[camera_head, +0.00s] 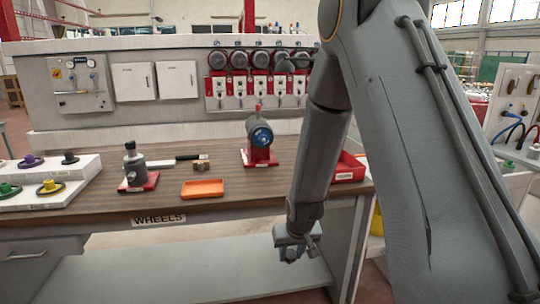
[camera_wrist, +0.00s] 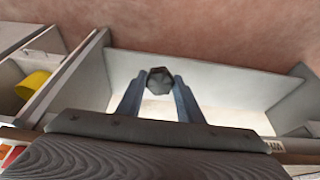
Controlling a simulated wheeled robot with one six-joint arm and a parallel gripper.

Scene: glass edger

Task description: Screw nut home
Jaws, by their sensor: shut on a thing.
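My gripper (camera_head: 290,254) hangs low in front of the bench's front edge, to the right of the WHEELS label. In the wrist view my gripper (camera_wrist: 160,84) is shut on a dark hexagonal nut (camera_wrist: 159,81), held between the two fingertips. On the bench, a dark motor-like spindle unit with a blue end (camera_head: 260,133) sits on a red base. To its left, a grey fixture with a black top knob (camera_head: 131,165) stands on a red plate. I cannot tell from these views which of them the nut belongs to.
An orange tray (camera_head: 203,188) lies near the bench's (camera_head: 110,210) front edge. A red bin (camera_head: 349,167) stands at the right end. A white stepped rack (camera_head: 72,194) with coloured wheels is at the left. A brush-like tool (camera_head: 188,156) and small brown block (camera_head: 202,165) lie mid-bench.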

